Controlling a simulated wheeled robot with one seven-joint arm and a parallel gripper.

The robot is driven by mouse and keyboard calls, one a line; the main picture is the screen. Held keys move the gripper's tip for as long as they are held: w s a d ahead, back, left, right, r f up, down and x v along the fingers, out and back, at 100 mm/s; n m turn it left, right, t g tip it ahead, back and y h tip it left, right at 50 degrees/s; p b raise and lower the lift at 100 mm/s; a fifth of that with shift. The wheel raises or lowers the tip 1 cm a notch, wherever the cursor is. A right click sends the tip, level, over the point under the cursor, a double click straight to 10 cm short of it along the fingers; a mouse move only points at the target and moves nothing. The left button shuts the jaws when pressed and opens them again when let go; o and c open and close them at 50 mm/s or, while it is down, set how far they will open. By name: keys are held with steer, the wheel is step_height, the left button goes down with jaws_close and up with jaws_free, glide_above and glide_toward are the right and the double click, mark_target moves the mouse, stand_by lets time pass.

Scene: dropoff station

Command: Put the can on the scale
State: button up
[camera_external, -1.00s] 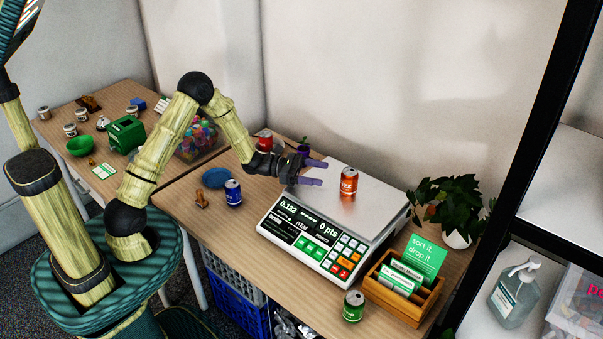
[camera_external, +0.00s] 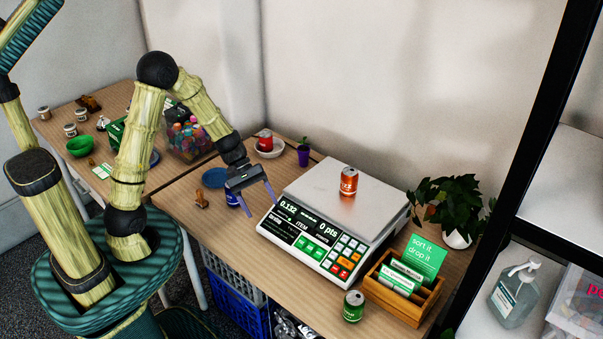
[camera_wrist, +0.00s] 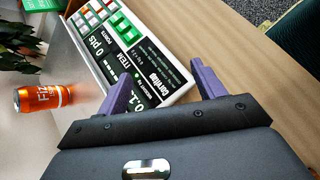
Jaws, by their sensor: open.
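An orange can (camera_external: 348,182) stands upright on the metal plate of the scale (camera_external: 322,190). The scale's display reads 0.132 and 0 pts. In the wrist view the orange can (camera_wrist: 44,97) is at the left, apart from my fingers, and the scale's panel (camera_wrist: 135,45) is beyond them. My gripper (camera_external: 259,203) is open and empty, left of the scale and pointing down. Its purple fingers also show in the wrist view (camera_wrist: 163,92) with nothing between them. A blue can (camera_external: 232,198) stands on the table, partly hidden behind my gripper. A green can (camera_external: 353,306) stands at the front edge.
A wooden box with cards (camera_external: 402,288) and a potted plant (camera_external: 450,208) stand right of the scale. A blue plate (camera_external: 214,178), a white bowl with a red item (camera_external: 268,148) and a small purple pot (camera_external: 303,155) lie behind my gripper.

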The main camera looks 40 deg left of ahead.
steer(key=s+a+r+m+t+y, duration=0.1)
steer(key=a+m+y, duration=0.3)
steer(key=a, duration=0.4)
steer(key=s+a+r+m+t+y, duration=0.1)
steer(key=s+a+m+t+y, duration=0.1)
steer(key=a+m, duration=0.4)
steer(key=s+a+y, duration=0.1)
steer(key=a+y, duration=0.1)
steer(key=shift+s+r+t+y, duration=0.3)
steer(key=shift+s+r+t, duration=0.05)
steer(key=shift+r+t, duration=0.05)
